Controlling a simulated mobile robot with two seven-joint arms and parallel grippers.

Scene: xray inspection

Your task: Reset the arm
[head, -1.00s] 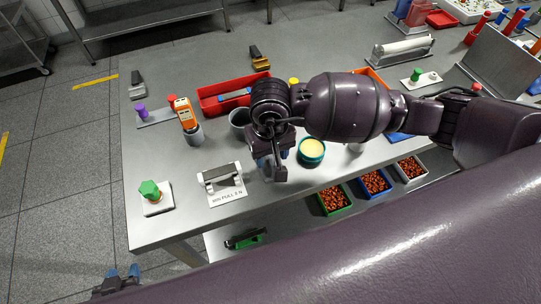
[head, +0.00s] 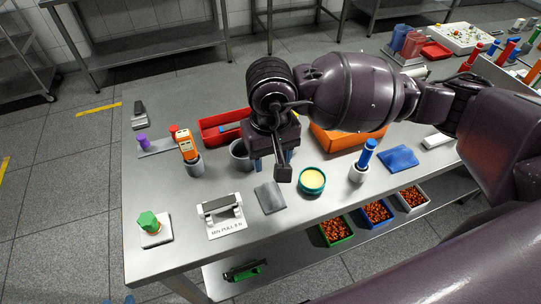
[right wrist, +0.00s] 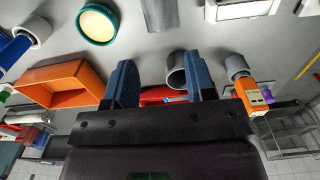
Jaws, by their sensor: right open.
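My right gripper (head: 272,165) is open and empty above the workbench (head: 180,255), near a grey cup (head: 241,156) and behind a flat grey pad (head: 270,198). In the right wrist view its two blue fingers stand wide apart (right wrist: 162,85), with the grey cup (right wrist: 177,72) showing beyond and between them. My right arm reaches in from the right across the bench. Only a sliver of blue, likely my left gripper (head: 130,299), shows at the bottom left edge; its jaws cannot be made out.
A teal-rimmed dish (head: 312,181), a blue-handled item in a white holder (head: 359,174), an orange bin (head: 340,138), a red tray (head: 215,130) and an orange device in a holder (head: 187,146) stand near. The bench's front left is mostly clear around a green knob (head: 148,221).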

